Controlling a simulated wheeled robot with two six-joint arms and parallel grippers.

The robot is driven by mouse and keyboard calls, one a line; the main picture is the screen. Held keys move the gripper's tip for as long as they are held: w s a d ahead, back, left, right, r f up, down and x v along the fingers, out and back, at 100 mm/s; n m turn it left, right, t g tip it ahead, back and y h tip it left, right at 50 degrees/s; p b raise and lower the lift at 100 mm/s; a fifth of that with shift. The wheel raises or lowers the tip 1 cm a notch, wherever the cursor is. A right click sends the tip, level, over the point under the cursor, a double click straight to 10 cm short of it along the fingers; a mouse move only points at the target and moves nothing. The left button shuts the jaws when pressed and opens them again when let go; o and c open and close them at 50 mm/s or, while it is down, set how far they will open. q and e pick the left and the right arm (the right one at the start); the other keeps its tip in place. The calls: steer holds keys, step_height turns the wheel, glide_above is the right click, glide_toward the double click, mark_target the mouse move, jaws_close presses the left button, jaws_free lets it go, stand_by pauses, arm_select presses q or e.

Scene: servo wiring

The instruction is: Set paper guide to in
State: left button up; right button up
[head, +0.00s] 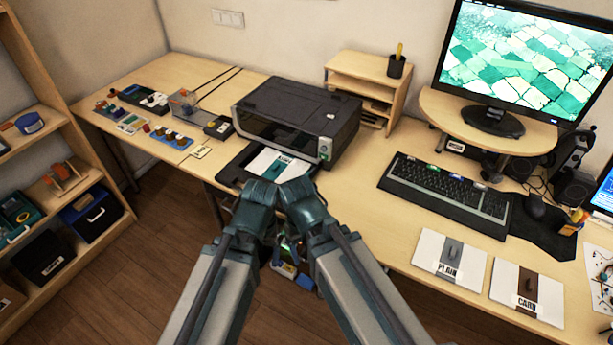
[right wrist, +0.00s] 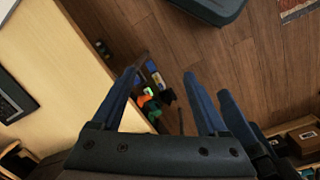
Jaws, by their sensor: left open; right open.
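The black printer (head: 290,118) stands on the desk with its front paper tray (head: 231,172) pulled out towards me. A white paper stack (head: 262,160) with a green tab lies in the tray. I cannot clearly pick out the paper guide or its position; my wrists cover the tray's near right part. Both my arms are folded close together in front of the desk edge. My left gripper (head: 279,246) is low between the forearms, mostly hidden, clear of the tray. My right gripper (right wrist: 160,76) is open and empty in the right wrist view, over the floor beside the desk.
A keyboard (head: 446,190) and monitor (head: 520,55) are on the right. Packs labelled PLAIN (head: 449,260) and CARD (head: 527,292) lie at the front right. Small electronic parts (head: 165,133) sit left of the printer. A shelf (head: 62,140) stands at left. Coloured items (right wrist: 152,95) lie below the desk.

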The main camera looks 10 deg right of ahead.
mark_target(307, 177)
steer(key=shift+c, duration=0.4)
